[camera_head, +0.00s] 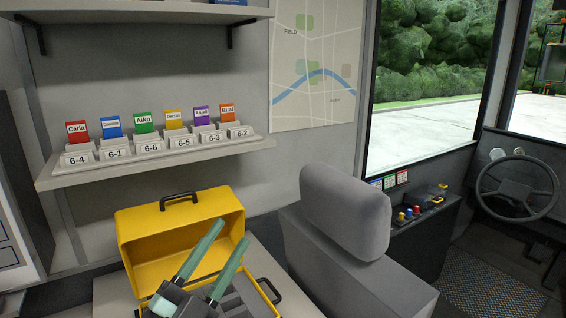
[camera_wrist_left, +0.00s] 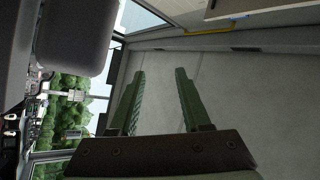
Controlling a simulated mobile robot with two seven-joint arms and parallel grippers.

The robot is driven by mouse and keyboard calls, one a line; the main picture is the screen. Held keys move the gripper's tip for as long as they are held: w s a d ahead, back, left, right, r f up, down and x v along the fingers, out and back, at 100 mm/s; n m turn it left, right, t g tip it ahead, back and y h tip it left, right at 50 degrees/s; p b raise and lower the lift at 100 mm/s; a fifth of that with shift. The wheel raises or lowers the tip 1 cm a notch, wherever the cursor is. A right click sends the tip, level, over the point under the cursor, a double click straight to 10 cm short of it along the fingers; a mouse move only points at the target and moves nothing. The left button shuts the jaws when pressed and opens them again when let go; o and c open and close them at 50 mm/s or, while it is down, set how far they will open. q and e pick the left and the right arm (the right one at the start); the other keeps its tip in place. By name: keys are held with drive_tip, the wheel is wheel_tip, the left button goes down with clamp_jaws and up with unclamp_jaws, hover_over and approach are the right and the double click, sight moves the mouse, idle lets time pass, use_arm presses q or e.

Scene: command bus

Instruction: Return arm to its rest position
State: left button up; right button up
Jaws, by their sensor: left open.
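My left gripper (camera_head: 222,245) comes in at the bottom of the head view, in front of the open yellow toolbox. Its two green fingers point up and are spread apart, with nothing between them. In the left wrist view the same gripper (camera_wrist_left: 158,80) is open and empty, its fingers towards a plain grey surface. My right gripper is in neither view.
A yellow toolbox (camera_head: 135,222) stands open on a light surface (camera_head: 108,292). A grey seat (camera_head: 345,210) stands right of it. A wall shelf (camera_head: 160,165) holds several coloured name cards in numbered stands. A console (camera_head: 425,225) and steering wheel (camera_head: 515,188) are at right.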

use_arm(q)
drive_tip(key=s+a+f+n+g+y, duration=0.2)
drive_tip(key=a+f+n+g+y, duration=0.3)
drive_tip(key=f, duration=0.6)
drive_tip(key=s+a+f+n+g+y, duration=0.2)
drive_tip(key=a+f+n+y, duration=0.45)
drive_tip(key=f, duration=0.45)
drive_tip(key=s+a+f+n+g, duration=0.1)
drive_tip(key=s+f+n+g, duration=0.1)
drive_tip(key=s+f+g, duration=0.6)
drive_tip(key=s+f+n+g, duration=0.1)
drive_tip(key=s+f+g, duration=0.1)
drive_tip(key=s+f, duration=0.65)
drive_tip(key=w+d+f+t+h, duration=0.2)
drive_tip(key=d+f+t, duration=0.2)
drive_tip(key=f, duration=0.4)
drive_tip(key=shift+w+d+f+t, duration=0.2)
drive_tip(key=shift+t, duration=0.7)
drive_tip(key=shift+h, duration=0.25)
